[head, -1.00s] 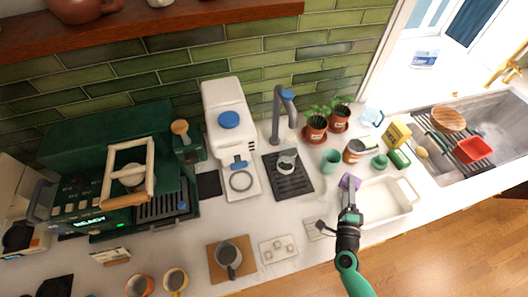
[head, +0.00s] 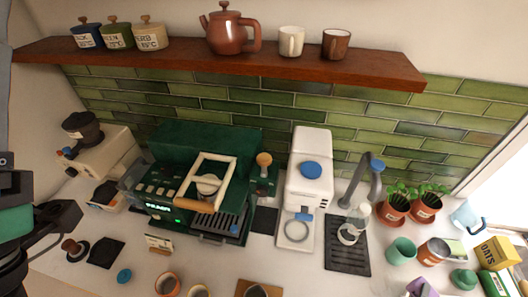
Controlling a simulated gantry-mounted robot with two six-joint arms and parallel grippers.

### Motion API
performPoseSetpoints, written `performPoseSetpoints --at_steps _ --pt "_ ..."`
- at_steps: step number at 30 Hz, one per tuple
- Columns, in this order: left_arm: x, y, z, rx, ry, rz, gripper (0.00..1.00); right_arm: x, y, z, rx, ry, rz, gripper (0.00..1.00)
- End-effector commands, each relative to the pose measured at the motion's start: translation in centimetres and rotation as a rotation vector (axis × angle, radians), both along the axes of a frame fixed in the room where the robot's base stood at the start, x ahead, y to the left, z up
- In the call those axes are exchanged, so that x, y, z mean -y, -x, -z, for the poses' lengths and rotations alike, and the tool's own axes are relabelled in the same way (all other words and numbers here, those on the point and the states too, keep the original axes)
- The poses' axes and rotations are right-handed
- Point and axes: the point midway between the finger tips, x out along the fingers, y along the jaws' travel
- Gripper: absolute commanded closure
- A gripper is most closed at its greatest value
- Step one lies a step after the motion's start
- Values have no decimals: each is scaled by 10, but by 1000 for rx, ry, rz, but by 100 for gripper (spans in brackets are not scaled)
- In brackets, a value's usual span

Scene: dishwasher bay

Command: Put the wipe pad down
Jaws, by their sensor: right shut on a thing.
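The purple wipe pad (head: 421,287) shows only in part at the bottom edge of the head view, right of centre. My right gripper (head: 426,294) is at that edge, shut on the pad. Most of the gripper and the lower part of the pad are cut off by the frame, so I cannot see what lies under them. A dark and teal part of my left arm (head: 25,230) fills the left edge. The opening of its gripper cannot be made out.
A green coffee machine (head: 190,150) and a white machine (head: 309,175) stand along the tiled wall. A teal cup (head: 401,251), a tin (head: 433,252), a green lid (head: 464,279) and an oats box (head: 497,254) crowd the right. A shelf (head: 230,62) runs above.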

Motion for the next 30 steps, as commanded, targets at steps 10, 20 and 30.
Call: performPoseSetpoints --at_steps 10,20,30 --pt "0 0 0 0 0 0 50 -43 -22 -2 0 1 -111 83" --pt "0 0 0 0 0 0 50 -228 -60 -11 1 -1 -529 83" --pt "0 0 0 0 0 0 50 -341 -44 -18 1 -1 -751 83"
